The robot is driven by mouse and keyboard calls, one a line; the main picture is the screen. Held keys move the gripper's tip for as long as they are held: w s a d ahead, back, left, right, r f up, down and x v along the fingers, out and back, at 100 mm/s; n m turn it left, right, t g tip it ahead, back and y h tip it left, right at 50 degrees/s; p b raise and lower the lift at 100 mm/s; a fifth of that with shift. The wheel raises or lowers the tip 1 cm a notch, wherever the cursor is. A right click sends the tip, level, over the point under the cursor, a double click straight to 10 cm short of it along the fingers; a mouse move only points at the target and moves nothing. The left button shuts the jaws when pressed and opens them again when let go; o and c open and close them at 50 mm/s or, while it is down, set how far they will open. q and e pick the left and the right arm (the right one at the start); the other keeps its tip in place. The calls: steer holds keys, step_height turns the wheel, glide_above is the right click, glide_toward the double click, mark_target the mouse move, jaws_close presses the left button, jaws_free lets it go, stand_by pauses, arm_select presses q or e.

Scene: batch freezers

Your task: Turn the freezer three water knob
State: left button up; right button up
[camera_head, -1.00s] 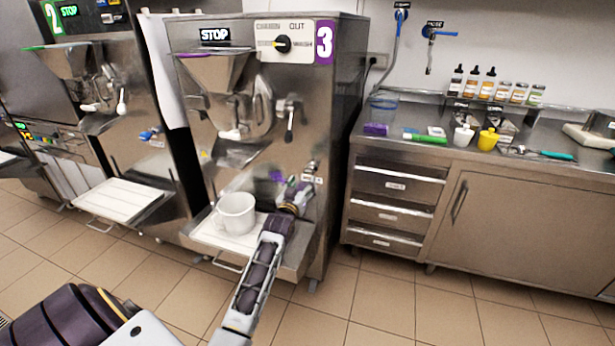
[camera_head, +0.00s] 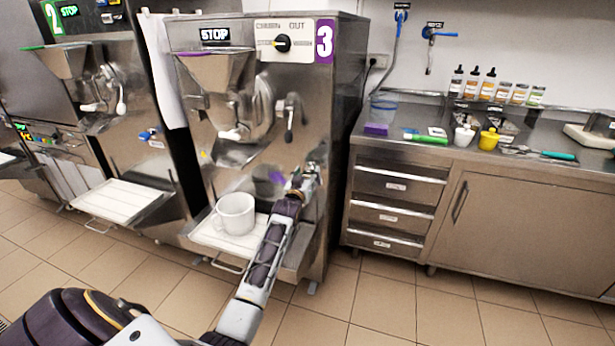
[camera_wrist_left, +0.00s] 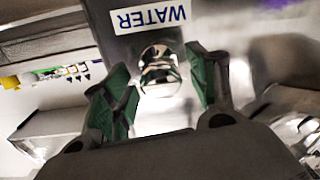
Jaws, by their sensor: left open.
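Freezer three (camera_head: 318,110) is the steel machine with the purple "3" sign in the head view. Its water knob (camera_wrist_left: 160,68) is a shiny metal knob beside the "WATER" label (camera_wrist_left: 148,18), which appears upside down in the left wrist view. My left gripper (camera_head: 308,178) is at the lower right of the freezer front and hides the knob in the head view. In the left wrist view its green-padded fingers (camera_wrist_left: 163,92) are open, one on each side of the knob, with gaps visible. My right gripper is not in view.
A white pitcher (camera_head: 235,213) stands on the freezer's front tray (camera_head: 205,236), left of my left arm. A metal lever (camera_head: 289,118) hangs above my gripper. A steel counter with drawers (camera_head: 395,186) stands to the right. Freezer two (camera_head: 90,85) is at the left.

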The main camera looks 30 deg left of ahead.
arm_select(q)
steer(key=shift+c, duration=0.2)
steer(key=c, duration=1)
